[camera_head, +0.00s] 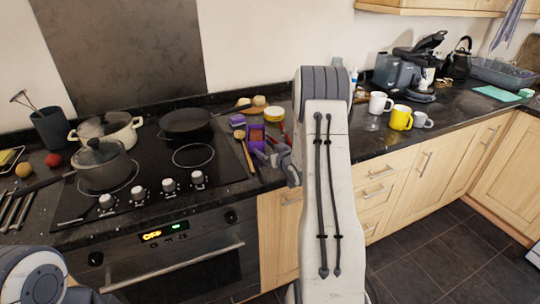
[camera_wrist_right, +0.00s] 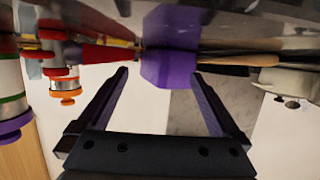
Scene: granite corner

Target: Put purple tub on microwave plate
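A purple tub (camera_head: 256,134) stands on the dark granite counter just right of the hob. In the right wrist view the purple tub (camera_wrist_right: 168,68) appears upside down, ahead of and between the fingertips. My right gripper (camera_wrist_right: 160,76) is open, with no finger clearly touching the tub. In the head view my right gripper (camera_head: 277,158) is close to the tub on its near right side, partly hidden by my arm. My left arm shows at the lower left, but its gripper is out of view. I see no microwave or microwave plate.
Pots (camera_head: 103,165) and a black pan (camera_head: 185,122) sit on the hob. Mugs (camera_head: 400,117) stand on the right counter, with a kettle (camera_head: 459,62) behind.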

